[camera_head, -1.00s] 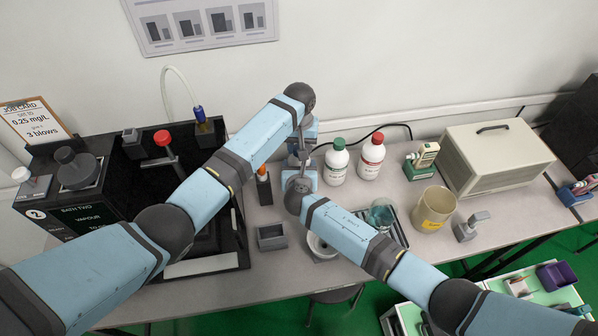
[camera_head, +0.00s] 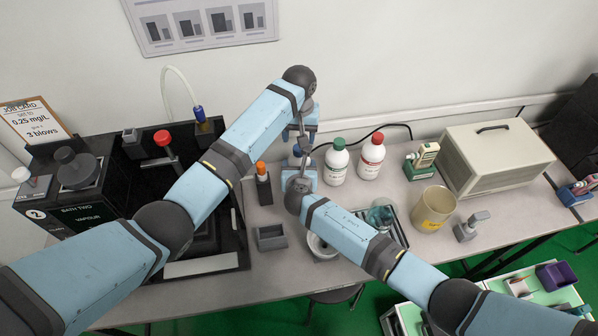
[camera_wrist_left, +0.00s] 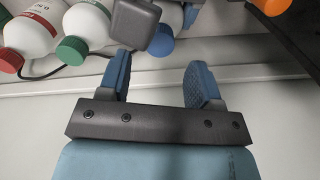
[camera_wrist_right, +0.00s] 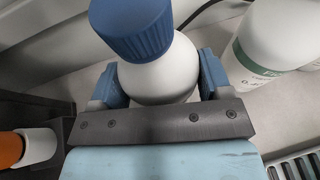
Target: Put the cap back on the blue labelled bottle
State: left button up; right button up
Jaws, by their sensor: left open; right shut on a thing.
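The bottle (camera_wrist_right: 165,82) is white, and its label is hidden. The blue cap (camera_wrist_right: 133,28) sits on its mouth in the right wrist view; I cannot tell how tightly. My right gripper (camera_wrist_right: 157,88) is shut around the bottle's body below the cap. In the head view the right gripper (camera_head: 303,176) is mostly behind its own arm, and a bit of the blue cap (camera_head: 297,150) shows above it. My left gripper (camera_wrist_left: 155,78) is open and empty. In the left wrist view the blue cap (camera_wrist_left: 161,42) is just beyond its fingers, apart from them.
A green-capped bottle (camera_head: 337,163) and a red-capped bottle (camera_head: 371,158) stand close on the right. An orange-topped holder (camera_head: 263,184) stands on the left, beside the black bath unit (camera_head: 95,210). A beige mug (camera_head: 433,209) and a beige case (camera_head: 497,158) are further right.

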pick_arm(q)
jog(key=shift+c, duration=0.3)
notch_tip(320, 180, up, 4)
jog(key=n, duration=0.3)
jog(key=shift+f, duration=0.25)
jog(key=shift+f, duration=4.05)
